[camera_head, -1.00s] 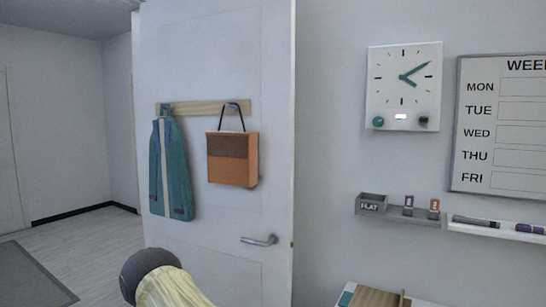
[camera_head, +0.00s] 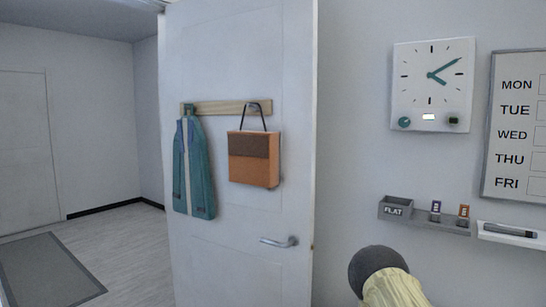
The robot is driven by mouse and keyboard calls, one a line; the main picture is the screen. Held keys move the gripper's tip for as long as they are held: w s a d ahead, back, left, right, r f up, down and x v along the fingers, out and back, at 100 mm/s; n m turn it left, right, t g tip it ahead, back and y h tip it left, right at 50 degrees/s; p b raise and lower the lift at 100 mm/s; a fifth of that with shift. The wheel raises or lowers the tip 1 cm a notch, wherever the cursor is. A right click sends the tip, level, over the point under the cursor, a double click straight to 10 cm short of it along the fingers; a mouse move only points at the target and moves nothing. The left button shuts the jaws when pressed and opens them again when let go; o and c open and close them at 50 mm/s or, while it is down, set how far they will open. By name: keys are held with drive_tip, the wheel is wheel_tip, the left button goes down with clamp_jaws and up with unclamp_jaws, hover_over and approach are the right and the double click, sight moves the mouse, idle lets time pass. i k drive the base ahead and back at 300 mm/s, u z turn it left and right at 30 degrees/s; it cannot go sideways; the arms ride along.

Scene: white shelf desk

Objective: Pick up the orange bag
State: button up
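The orange bag (camera_head: 254,172) hangs by a dark strap from the right end of a wooden hook rail (camera_head: 228,108) on the white door (camera_head: 240,235). It has a brown upper panel. It hangs upright against the door, just right of a teal apron-like item. Part of my arm, a dark rounded end with a pale yellow section, shows at the bottom right of the door. My gripper's fingers do not show, and nothing of mine touches the bag.
The teal item (camera_head: 193,168) hangs left of the bag. A door handle (camera_head: 279,242) juts out below. Right of the door are a wall clock (camera_head: 432,85), a small shelf with a grey box (camera_head: 396,207), and a weekday board (camera_head: 517,130). Open floor lies at left.

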sight(254, 156)
drive_tip(key=k, duration=0.5)
drive_tip(key=u, duration=1.5)
drive_tip(key=i, duration=1.8)
drive_tip(key=z, duration=2.45)
drive_tip(key=i, duration=0.25)
drive_tip(key=u, duration=0.2)
